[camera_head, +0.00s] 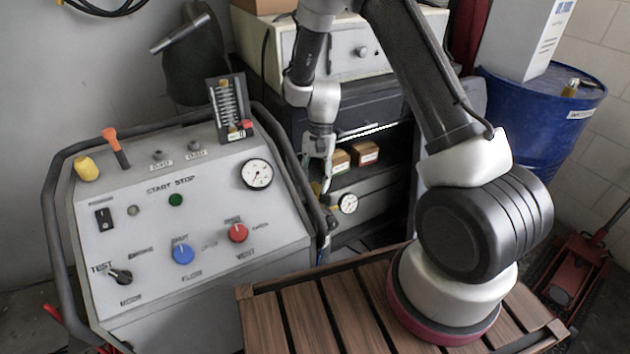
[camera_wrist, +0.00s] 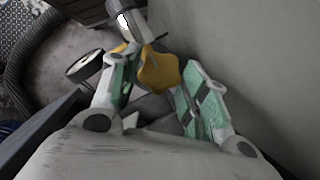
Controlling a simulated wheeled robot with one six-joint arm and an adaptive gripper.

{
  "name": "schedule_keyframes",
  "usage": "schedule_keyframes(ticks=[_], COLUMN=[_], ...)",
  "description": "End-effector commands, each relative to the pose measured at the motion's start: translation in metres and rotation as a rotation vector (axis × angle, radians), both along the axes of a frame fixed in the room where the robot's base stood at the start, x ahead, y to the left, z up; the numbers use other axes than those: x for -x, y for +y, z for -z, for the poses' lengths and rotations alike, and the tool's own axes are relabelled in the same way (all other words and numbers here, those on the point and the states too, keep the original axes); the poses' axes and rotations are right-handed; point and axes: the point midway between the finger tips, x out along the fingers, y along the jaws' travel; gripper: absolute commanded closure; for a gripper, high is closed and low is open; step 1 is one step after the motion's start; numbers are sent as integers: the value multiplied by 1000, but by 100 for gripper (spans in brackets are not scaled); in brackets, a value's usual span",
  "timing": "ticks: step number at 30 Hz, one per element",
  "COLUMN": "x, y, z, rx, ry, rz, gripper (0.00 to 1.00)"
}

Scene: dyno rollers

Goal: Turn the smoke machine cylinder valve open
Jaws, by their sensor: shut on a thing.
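The yellow valve knob (camera_wrist: 158,70) sits between the green-padded fingers of my gripper (camera_wrist: 163,82) in the wrist view. My gripper is shut on it. A metallic fitting (camera_wrist: 137,24) shows just beyond the knob, and a round gauge (camera_wrist: 84,66) is beside the left finger. In the head view my gripper (camera_head: 318,168) points down in the gap between the grey control console and the dark cabinet. The knob is mostly hidden there. The gauge (camera_head: 348,203) shows to the right of the gripper. The cylinder body is mostly hidden, so I cannot tell how far the valve is turned.
The grey console (camera_head: 140,222) with a dark tube frame stands close on the left. The dark cabinet (camera_head: 372,110) with small boxes is behind. A blue drum (camera_head: 545,125) stands at right, and a slatted wooden surface (camera_head: 300,305) lies in front.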

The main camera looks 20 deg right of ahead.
Motion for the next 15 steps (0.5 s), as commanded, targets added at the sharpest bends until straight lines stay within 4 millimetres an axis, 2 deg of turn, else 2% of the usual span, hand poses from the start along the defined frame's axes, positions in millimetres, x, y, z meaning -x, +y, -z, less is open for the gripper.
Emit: schedule_keyframes(ticks=[10, 11, 14, 15], x=[-2, -2, -1, -1], y=[0, 0, 0, 0], z=[-1, -1, -1, 0], rx=[-1, -1, -1, 0], ry=[-4, -4, -4, -3], rz=[-2, -2, -1, -1], gripper=[79, 50, 33, 33])
